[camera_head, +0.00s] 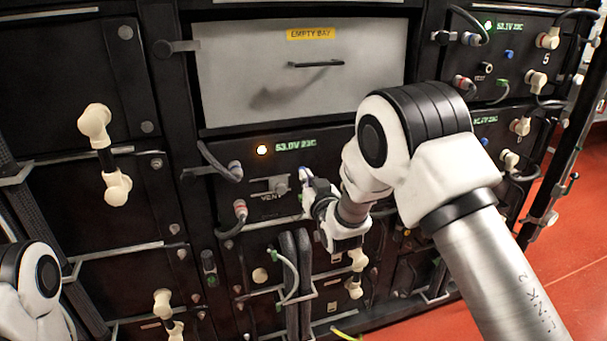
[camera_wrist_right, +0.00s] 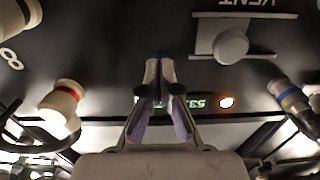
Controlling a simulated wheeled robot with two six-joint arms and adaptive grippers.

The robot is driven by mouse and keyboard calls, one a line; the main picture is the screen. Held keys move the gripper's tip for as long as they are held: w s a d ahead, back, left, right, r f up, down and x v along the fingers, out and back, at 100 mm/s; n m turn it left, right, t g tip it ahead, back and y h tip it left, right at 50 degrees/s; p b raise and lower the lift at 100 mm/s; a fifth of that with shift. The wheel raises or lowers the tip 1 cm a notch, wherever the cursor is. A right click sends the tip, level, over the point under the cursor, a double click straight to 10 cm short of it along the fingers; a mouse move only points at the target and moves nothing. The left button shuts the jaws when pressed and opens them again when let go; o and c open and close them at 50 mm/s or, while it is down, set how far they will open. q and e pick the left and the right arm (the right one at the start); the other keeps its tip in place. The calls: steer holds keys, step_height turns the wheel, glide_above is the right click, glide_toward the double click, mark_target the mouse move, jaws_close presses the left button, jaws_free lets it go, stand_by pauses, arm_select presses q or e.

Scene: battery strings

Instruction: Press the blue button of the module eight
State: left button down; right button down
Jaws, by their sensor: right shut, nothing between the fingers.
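A black module with an orange light and a green "53.0V 23C" readout (camera_head: 295,146) sits below the empty bay. In the right wrist view its front appears upside down, with an "8" (camera_wrist_right: 11,58) at the left and the vent knob (camera_wrist_right: 231,46) at the upper right. My right gripper (camera_head: 306,180) is at the right part of this front, right of the vent latch. In the right wrist view its fingers (camera_wrist_right: 159,62) are shut and empty, pointing at the panel. I cannot tell whether they touch it. This module's blue button is not clearly visible; the gripper covers that area. My left gripper is out of view.
Cable plugs (camera_wrist_right: 64,99) flank the fingers. The grey empty bay door (camera_head: 240,70) with a handle is above. Modules at the right have blue buttons (camera_head: 508,55). Cables hang below, and red floor (camera_head: 565,255) is clear at the right.

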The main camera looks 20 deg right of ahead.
steer(key=s, duration=0.7)
steer(key=shift+s, duration=0.2)
steer(key=shift+d, duration=0.1)
steer(key=s+d+f+g, duration=0.2)
steer(key=s+f+g, duration=0.15)
steer(key=f, duration=0.95)
steer(key=s+d+f+m+g+h, duration=0.1)
steer(key=s+d+f+g, duration=0.2)
steer(key=s+f+g, duration=1.1)
steer(key=s+f, duration=0.4)
steer(key=s, duration=0.8)
steer(key=s+f, duration=0.4)
steer(key=s, duration=0.8)
step_height(320, 180, up, 17)
steer(key=p, duration=1.7)
steer(key=shift+w+a+p, duration=0.35)
steer(key=shift+w, duration=0.1)
steer(key=shift+r+g, duration=0.15)
steer(key=shift+g, duration=0.1)
